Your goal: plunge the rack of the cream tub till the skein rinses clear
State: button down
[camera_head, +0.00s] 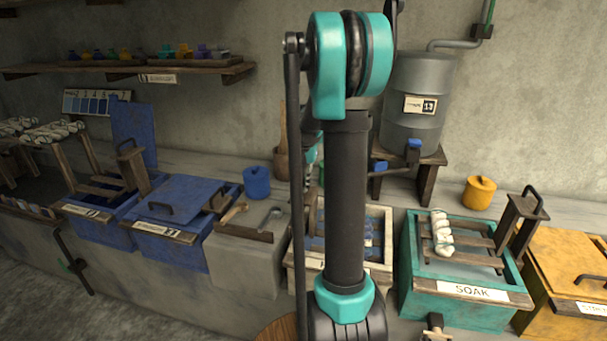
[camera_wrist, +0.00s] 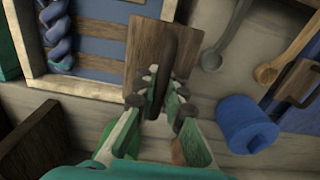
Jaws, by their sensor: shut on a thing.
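The cream tub (camera_head: 388,262) stands behind my arm in the head view, between a grey block and the teal tub. In the wrist view its pale rim (camera_wrist: 84,88) is at the upper left. Brown slats cross bluish liquid inside it. A blue twisted skein (camera_wrist: 56,38) hangs at its left. My gripper (camera_wrist: 160,93) is shut on the dark handle (camera_wrist: 168,60) of the rack, above its wooden upright plate (camera_wrist: 143,48). My arm hides most of the gripper and rack in the head view. How deep the skein sits is unclear.
A teal tub marked SOAK (camera_head: 462,313) holds a rack with a white skein, to the right. A yellow tub (camera_head: 570,265) stands beyond it. A blue pot (camera_wrist: 248,124) and ladle (camera_wrist: 211,58) lie near my gripper.

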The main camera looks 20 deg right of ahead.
jog(key=shift+r, duration=2.35)
jog(key=shift+c, duration=1.6)
grip_release()
notch_tip(320, 180, up, 7)
